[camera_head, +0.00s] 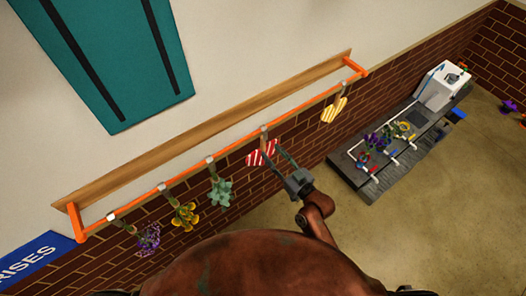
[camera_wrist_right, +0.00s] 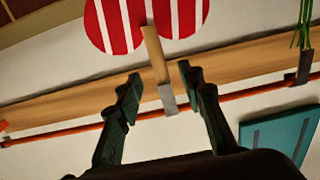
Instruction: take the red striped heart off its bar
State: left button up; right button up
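The red and white striped heart (camera_head: 260,153) hangs from the orange bar (camera_head: 230,145) on the wall. In the right wrist view the heart (camera_wrist_right: 125,22) is at the top, on a flat wooden stick (camera_wrist_right: 156,55) held by a grey clip (camera_wrist_right: 167,99) at the bar (camera_wrist_right: 235,96). My right gripper (camera_head: 277,155) is just right of the heart in the head view. In the right wrist view its two fingers (camera_wrist_right: 158,78) are spread, with the stick showing in the gap between them. I cannot tell whether a finger touches it. My left gripper is not in view.
On the same bar hang a yellow striped heart (camera_head: 334,110) to the right, and a green succulent (camera_head: 220,192), a yellow flower (camera_head: 184,216) and a purple flower (camera_head: 148,238) to the left. A grey table (camera_head: 353,182) with flowers and a white box (camera_head: 437,88) stands at right.

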aim_at(265, 145)
jog(key=x, duration=0.7)
jog(key=shift+f+p, duration=0.3)
jog(key=shift+p, duration=0.05)
jog(key=shift+d, duration=0.1)
jog(key=shift+s, duration=0.1)
jog(key=shift+c, duration=0.2)
grip_shut()
